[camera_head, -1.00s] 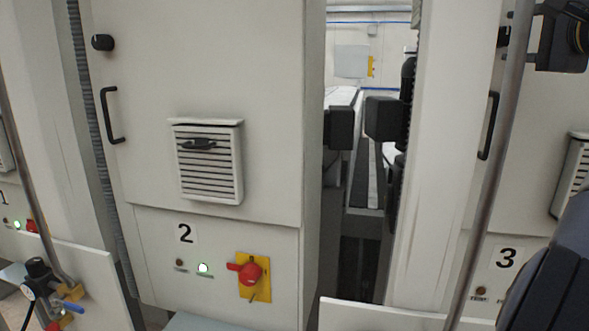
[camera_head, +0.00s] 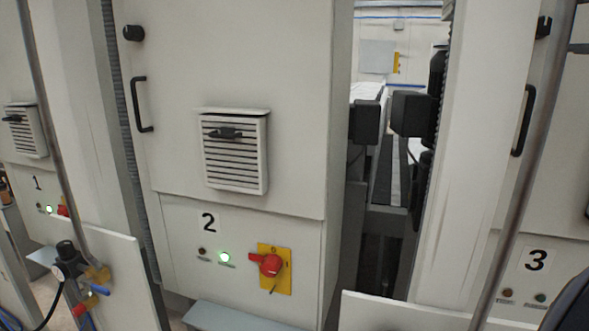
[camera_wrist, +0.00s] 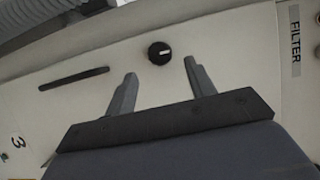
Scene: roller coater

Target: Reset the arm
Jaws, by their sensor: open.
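My gripper (camera_wrist: 160,82) shows in the wrist view with its two grey fingers spread apart and nothing between them. Beyond the fingertips is a cream cabinet panel with a round black knob (camera_wrist: 159,53) and a dark bar handle (camera_wrist: 73,78). In the head view the gripper is not seen; only a dark part of my arm shows at the lower right corner.
Cabinet 2 (camera_head: 240,60) fills the middle, with a lit green lamp (camera_head: 225,257) and a red switch (camera_head: 270,264) on a yellow plate. Cabinet 3's panel (camera_head: 550,210) is at the right. A narrow gap separates cabinets 2 and 3.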

